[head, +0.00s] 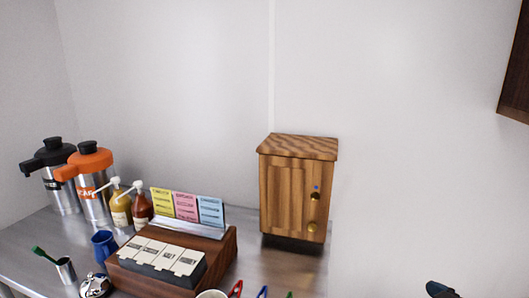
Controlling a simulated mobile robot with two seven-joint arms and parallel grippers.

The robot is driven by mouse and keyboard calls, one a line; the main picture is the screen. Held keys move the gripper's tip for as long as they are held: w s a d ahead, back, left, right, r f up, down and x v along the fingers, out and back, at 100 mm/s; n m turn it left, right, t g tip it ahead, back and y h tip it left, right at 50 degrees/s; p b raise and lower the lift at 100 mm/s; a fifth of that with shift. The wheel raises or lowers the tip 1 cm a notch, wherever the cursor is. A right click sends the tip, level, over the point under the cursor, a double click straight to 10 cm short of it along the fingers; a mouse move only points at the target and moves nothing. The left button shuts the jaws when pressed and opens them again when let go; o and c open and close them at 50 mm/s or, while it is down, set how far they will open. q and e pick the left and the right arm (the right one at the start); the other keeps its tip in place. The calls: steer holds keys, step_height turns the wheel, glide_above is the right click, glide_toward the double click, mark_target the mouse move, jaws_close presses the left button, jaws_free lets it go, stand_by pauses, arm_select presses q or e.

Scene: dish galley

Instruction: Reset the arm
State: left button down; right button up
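No arm can be made out with certainty in the head view. A small dark rounded piece shows at the bottom edge, right of centre. It may be part of my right arm, but no gripper fingers can be seen on it. My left gripper is not in view.
A metal counter (262,268) runs along the wall. It holds a wooden cabinet (284,190), a wooden organizer (222,255) with coloured cards, orange (92,190) and black-topped (62,190) dispensers, pump bottles (121,210) and a blue pitcher (104,247). A dark wall cabinet (517,75) hangs upper right.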

steer(key=s+a+f+m+g+h, duration=0.1)
steer(key=s+a+f+m+h, duration=0.1)
steer(key=s+f, duration=0.6)
steer(key=s+a+f+m+h, duration=0.2)
steer(key=s+f+h, duration=0.1)
steer(key=s+f, duration=0.6)
step_height(320, 180, down, 4)
steer(key=shift+a+r+g, duration=0.2)
steer(key=shift+a+g, duration=0.15)
steer(key=shift+g, duration=0.05)
